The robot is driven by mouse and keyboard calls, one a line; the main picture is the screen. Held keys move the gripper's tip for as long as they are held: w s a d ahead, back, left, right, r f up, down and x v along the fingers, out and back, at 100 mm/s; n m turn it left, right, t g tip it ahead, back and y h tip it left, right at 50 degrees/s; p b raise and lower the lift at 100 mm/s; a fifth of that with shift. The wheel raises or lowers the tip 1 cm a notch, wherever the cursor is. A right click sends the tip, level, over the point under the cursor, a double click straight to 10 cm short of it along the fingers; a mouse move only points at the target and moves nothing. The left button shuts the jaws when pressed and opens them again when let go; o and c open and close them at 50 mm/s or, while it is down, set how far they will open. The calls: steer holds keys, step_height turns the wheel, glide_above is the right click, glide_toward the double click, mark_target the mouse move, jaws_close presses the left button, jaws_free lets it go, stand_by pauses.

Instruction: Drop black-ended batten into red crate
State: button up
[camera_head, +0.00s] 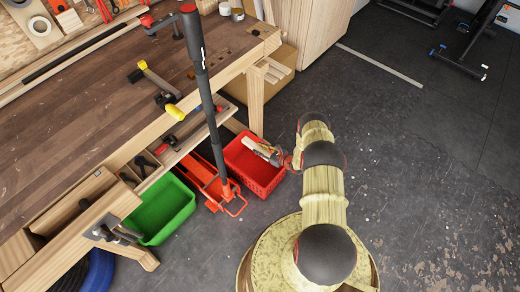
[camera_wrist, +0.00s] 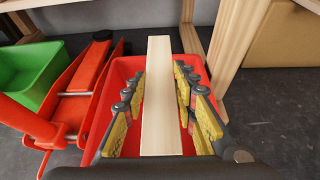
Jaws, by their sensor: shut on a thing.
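My gripper (camera_wrist: 160,92) is shut on a pale wooden batten (camera_wrist: 160,60), its fingers on either side of it. In the wrist view the batten runs away from me over the red crate (camera_wrist: 126,67). No black end can be made out on it there. In the head view my gripper (camera_head: 284,161) is at the right side of the red crate (camera_head: 262,181), and the batten (camera_head: 258,148) shows small above the crate's opening. The exact height of the batten above the crate cannot be told.
A red floor jack (camera_head: 207,181) with an upright black handle stands left of the crate, and a green bin (camera_head: 162,210) is farther left. The workbench (camera_head: 100,110) and its leg (camera_head: 256,102) are behind.

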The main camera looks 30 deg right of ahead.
steer(key=shift+f+b, duration=1.05)
steer(key=shift+f, duration=0.9)
steer(key=o, duration=1.3)
steer(key=shift+s, duration=0.1)
steer(key=v, duration=1.2)
